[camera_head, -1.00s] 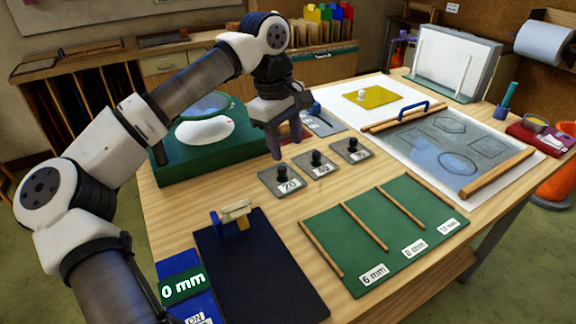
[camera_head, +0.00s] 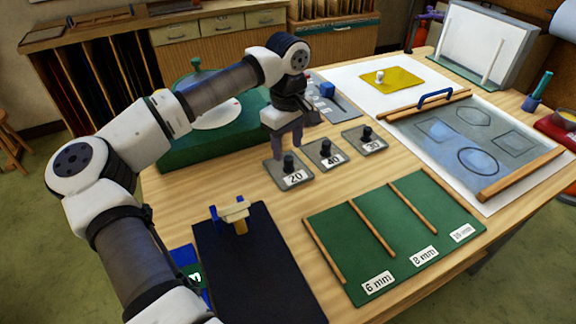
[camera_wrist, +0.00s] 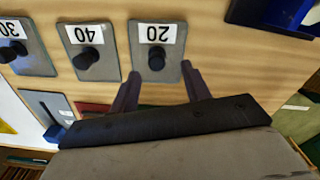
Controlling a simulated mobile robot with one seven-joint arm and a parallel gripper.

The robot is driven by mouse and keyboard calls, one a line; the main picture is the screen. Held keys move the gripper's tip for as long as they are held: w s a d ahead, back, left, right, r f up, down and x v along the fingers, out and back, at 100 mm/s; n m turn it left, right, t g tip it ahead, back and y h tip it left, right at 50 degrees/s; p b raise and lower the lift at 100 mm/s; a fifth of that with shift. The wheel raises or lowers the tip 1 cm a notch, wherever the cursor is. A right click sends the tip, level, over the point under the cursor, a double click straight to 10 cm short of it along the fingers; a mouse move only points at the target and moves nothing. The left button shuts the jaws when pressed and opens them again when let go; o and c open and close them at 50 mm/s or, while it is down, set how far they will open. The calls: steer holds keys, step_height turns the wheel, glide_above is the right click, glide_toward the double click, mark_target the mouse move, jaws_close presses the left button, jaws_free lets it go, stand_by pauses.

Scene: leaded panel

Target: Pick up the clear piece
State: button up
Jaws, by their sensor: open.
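No piece is plainly marked as clear. A see-through pane with a blue handle (camera_head: 436,97) seems to lie over the drawn shapes on the grey sheet (camera_head: 505,118) at right, but I cannot tell its edges. My gripper (camera_head: 289,152) is open and empty, pointing down at the grey plate marked 20 (camera_head: 279,180). In the wrist view my gripper's fingertips (camera_wrist: 161,72) are spread on either side of the lower part of this plate, near its black knob (camera_wrist: 155,61). Whether they touch the plate is unclear.
Plates marked 40 (camera_head: 325,160) and 30 (camera_head: 371,146) stand to the right. A green rack (camera_head: 380,245) with wooden dividers and a dark mat (camera_head: 255,280) lie in front. A yellow piece (camera_head: 379,79) lies on white paper behind. A green box (camera_head: 185,150) stands left of my gripper.

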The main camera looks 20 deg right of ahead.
mark_target(288, 158)
steer(key=shift+w+d+f+p, duration=0.1)
steer(key=shift+f+p, duration=0.55)
steer(key=shift+f, duration=0.75)
steer(key=shift+w+d+f+p, duration=0.1)
steer(key=shift+f+p, duration=0.5)
steer(key=shift+f, duration=0.8)
steer(key=shift+c, duration=0.2)
steer(key=c, duration=0.9)
steer(key=shift+r, duration=0.1)
step_height(288, 158, up, 20)
steer(key=b, duration=0.4)
steer(key=shift+s, duration=0.1)
